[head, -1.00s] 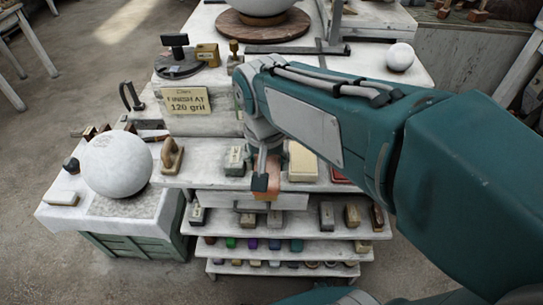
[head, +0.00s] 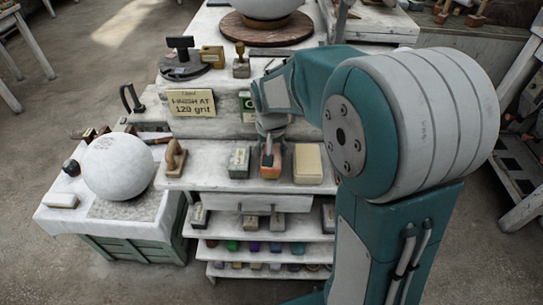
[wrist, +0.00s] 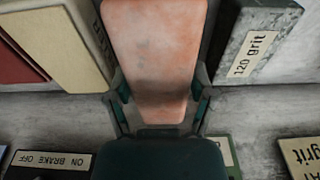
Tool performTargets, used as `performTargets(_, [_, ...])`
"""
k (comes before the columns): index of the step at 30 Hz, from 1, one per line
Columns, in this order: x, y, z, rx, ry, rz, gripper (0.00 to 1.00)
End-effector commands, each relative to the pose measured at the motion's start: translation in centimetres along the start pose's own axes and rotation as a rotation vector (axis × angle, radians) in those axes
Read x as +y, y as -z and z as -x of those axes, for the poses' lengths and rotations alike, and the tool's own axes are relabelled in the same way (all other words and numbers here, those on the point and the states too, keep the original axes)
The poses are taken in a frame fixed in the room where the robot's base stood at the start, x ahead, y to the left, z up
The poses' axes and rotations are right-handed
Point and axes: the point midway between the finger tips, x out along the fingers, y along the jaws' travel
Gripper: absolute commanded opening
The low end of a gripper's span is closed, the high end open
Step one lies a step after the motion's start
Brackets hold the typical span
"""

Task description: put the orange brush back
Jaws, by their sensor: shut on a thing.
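In the wrist view the brush's orange face (wrist: 155,45) sits between the two fingers of my gripper (wrist: 160,98). The grey block there reads "120 grit" (wrist: 254,52). I cannot tell whether the brush's underside touches the shelf.
A wooden-handled tool (head: 174,158) stands farther left on the shelf. A sign (head: 192,103) reading "120 grit" stands behind. A white sphere (head: 118,167) rests on a side table. Lower shelves (head: 265,230) hold several small blocks. My arm hides the shelf's right end.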

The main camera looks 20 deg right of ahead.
Motion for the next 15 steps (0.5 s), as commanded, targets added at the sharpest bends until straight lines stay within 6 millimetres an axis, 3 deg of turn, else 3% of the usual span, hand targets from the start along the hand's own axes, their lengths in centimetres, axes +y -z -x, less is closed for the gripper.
performTargets(4, [0.1, -0.4, -2.2, -0.005, -0.001, 0.000, 0.17])
performTargets(13, [0.0, -0.5, -2.5, -0.002, -0.001, -0.001, 0.17])
performTargets(14, [0.0, -0.5, -2.5, -0.003, -0.001, -0.001, 0.75])
performTargets(15, [0.0, -0.5, -2.5, -0.002, -0.001, -0.001, 0.93])
